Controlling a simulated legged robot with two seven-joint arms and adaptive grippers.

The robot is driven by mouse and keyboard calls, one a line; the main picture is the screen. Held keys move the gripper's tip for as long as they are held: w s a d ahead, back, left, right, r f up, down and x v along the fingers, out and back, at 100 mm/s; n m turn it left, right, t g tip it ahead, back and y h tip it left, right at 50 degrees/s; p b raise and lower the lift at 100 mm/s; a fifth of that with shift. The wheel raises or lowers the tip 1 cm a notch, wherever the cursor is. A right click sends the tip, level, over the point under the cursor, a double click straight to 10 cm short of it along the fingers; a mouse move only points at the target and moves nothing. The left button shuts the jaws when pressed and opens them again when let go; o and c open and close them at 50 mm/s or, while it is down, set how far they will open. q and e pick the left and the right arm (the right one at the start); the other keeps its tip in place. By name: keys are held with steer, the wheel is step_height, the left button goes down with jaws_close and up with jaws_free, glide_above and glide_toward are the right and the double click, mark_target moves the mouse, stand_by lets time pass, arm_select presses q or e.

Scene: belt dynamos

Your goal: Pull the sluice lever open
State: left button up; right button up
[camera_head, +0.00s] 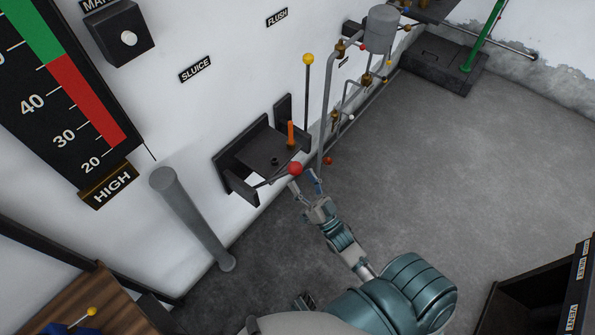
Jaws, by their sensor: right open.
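A dark bracket (243,155) stands out from the white wall, below the SLUICE sign (195,69). A thin lever with a red ball knob (295,168) reaches out from it, and I take this for the sluice lever. My right gripper (305,181) is open, with its two fingers spread and pointing up the picture at the red knob. The fingertips are just below the knob, and I cannot tell whether they touch it. Nothing is between the fingers. My left gripper is not in view.
An orange handle (291,134) stands on the bracket. A yellow-knobbed rod (308,60) and grey pipes (327,110) rise close by. A grey post (192,218) stands left. A dark shelf (520,300) is at lower right. The grey floor (460,170) is clear on the right.

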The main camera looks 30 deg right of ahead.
steer(key=v, duration=0.8)
steer(key=shift+s+d+f, duration=0.2)
steer(key=shift+s+d, duration=0.05)
steer(key=shift+a, duration=0.1)
steer(key=a+f+n+g+h, duration=0.3)
steer(key=f+g, duration=0.9)
steer(key=f, duration=1.8)
steer(key=s+a+f+g, duration=0.2)
steer(key=s+f+g, duration=0.3)
steer(key=s+f, duration=0.2)
steer(key=s+a+f+n+g, duration=0.1)
steer(key=s+f+g, duration=0.4)
steer(key=s+f, duration=0.3)
steer(key=shift+s+a+f+n+g, duration=0.3)
steer(key=shift+s+a, duration=0.05)
steer(key=shift+s, duration=0.65)
